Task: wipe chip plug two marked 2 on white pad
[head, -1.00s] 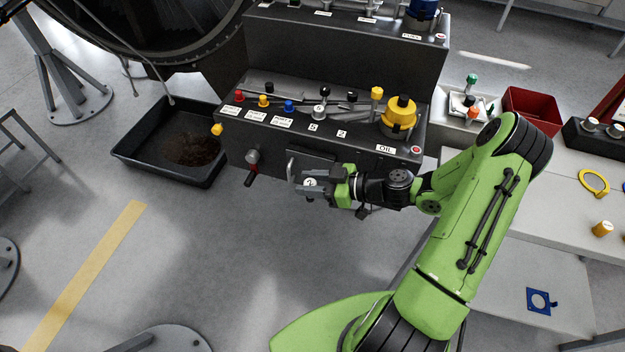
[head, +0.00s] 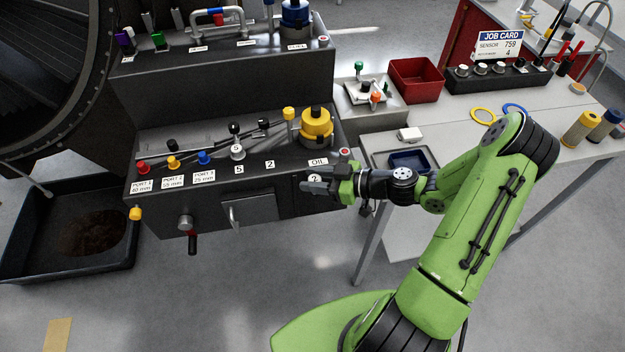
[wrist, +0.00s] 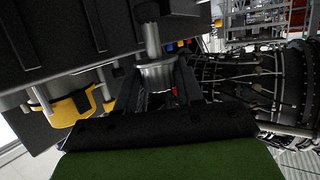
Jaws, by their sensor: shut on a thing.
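My gripper (head: 322,181) is shut on the chip plug (head: 314,178), which has a white top marked 2. It is held in the air in front of the right end of the dark stepped cart, near the OIL label. In the wrist view, the plug's silver body (wrist: 156,76) stands between the two dark fingers. A small white block (head: 410,133), which may be the white pad, lies on the grey bench to the upper right of my gripper, apart from the plug.
The dark cart (head: 233,82) carries a plug marked 5 (head: 237,150) and a yellow oil can (head: 316,128). A blue tray (head: 409,160) lies near the bench's front edge.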

